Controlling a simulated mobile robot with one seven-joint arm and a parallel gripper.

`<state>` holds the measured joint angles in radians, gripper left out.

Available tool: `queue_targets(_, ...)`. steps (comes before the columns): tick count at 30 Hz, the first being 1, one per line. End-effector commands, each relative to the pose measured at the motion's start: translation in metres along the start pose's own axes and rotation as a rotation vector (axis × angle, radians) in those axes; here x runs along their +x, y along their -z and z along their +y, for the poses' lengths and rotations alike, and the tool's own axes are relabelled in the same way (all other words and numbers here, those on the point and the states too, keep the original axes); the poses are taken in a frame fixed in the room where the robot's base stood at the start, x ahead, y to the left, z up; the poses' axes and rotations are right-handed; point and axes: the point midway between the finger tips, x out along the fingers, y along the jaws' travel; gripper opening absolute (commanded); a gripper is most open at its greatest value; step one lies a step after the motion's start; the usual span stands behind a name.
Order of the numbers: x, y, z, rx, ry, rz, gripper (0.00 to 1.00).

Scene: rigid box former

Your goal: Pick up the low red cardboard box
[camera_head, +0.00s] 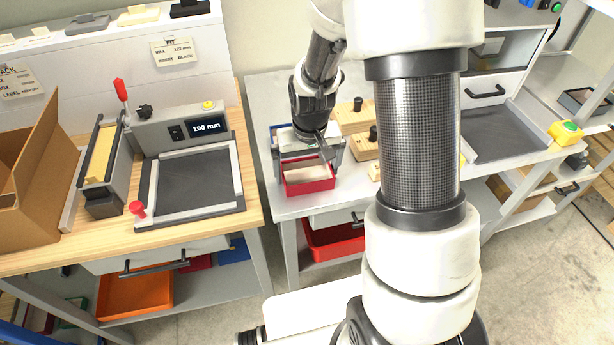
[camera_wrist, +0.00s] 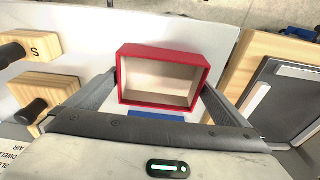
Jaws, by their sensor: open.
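The low red cardboard box (camera_head: 308,187) sits on the white bench in the head view, open at the top with a pale inside. It also shows in the wrist view (camera_wrist: 160,101), just beyond my gripper. My gripper (camera_head: 307,163) is over the box's back part and hides some of it. In the wrist view my gripper (camera_wrist: 162,88) is open, with one finger on the left and one on the right of the box. I cannot tell whether either finger touches it.
Wooden blocks with black knobs (camera_head: 354,116) stand close behind and right of the box. A blue piece (camera_wrist: 157,115) lies by the box. Left is a wooden bench with a measuring fixture reading 190 mm (camera_head: 190,180) and a brown carton (camera_head: 30,190). A red bin (camera_head: 333,240) sits below.

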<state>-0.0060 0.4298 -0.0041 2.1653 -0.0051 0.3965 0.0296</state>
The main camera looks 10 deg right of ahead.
Motion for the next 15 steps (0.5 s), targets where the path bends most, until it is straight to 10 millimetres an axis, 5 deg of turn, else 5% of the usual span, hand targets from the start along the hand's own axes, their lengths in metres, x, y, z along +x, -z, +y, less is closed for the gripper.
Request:
queue_targets(2,-0.0004,0.0002,0.0000,0.000,0.000,0.000,1.00)
queue_targets(8,-0.0005,0.0001,0.0000,0.000,0.000,0.000,0.71)
queue_targets(15,-0.0028,0.0009,0.0000,0.000,0.000,0.001,0.71)
